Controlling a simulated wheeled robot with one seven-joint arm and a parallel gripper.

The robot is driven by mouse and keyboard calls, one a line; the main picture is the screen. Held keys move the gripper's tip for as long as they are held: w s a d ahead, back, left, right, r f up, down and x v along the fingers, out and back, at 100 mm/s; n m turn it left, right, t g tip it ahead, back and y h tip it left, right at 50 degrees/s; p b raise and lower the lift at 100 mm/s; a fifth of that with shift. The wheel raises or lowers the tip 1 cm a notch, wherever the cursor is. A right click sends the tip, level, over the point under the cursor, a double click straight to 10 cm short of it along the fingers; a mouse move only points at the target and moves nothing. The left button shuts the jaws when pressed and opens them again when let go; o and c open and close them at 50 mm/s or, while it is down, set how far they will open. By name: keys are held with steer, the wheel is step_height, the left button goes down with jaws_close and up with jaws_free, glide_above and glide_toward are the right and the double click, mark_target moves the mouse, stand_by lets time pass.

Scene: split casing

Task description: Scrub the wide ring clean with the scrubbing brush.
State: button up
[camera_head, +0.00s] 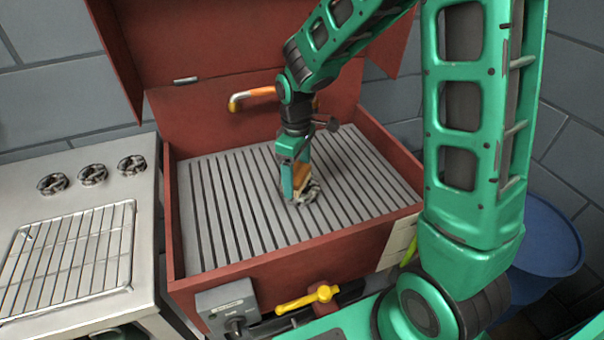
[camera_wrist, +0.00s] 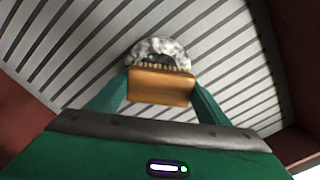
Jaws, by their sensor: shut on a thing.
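My gripper (camera_wrist: 160,88) is shut on the scrubbing brush (camera_wrist: 160,85), a block with an orange-brown back and pale bristles. In the head view the brush (camera_head: 301,177) is partly hidden by my gripper (camera_head: 294,182). The wide ring (camera_wrist: 158,48) is whitish with dark grey blotches and lies on the slatted grate. The bristles are at the ring's near side in the wrist view and seem to overlap it; I cannot tell whether they touch. In the head view only part of the ring (camera_head: 312,194) shows beside the brush.
The grey slatted grate (camera_head: 228,215) fills a red open-lidded basin (camera_head: 290,257) and is otherwise clear. A steel counter with a wire rack (camera_head: 75,255) stands left, a blue barrel (camera_head: 548,240) right.

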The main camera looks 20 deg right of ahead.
mark_target(307, 169)
steer(key=shift+a, duration=0.9)
steer(key=shift+d, duration=0.35)
steer(key=shift+d+f, duration=0.1)
steer(key=shift+d, duration=0.3)
steer(key=d, duration=0.2)
steer(key=shift+d+f, duration=0.15)
steer(key=shift+d, duration=0.55)
steer(key=shift+a+r, duration=0.2)
steer(key=shift+a, duration=0.25)
steer(key=a, duration=0.3)
steer(key=shift+a+f, duration=0.1)
steer(key=shift+a, duration=0.3)
steer(key=d, duration=0.5)
steer(key=shift+a+f, duration=0.1)
steer(key=shift+a, duration=0.1)
steer(key=a, duration=0.4)
steer(key=shift+a+r, duration=0.2)
steer(key=shift+a, duration=0.2)
steer(key=shift+d+r, duration=0.15)
steer(key=shift+r, duration=3.7)
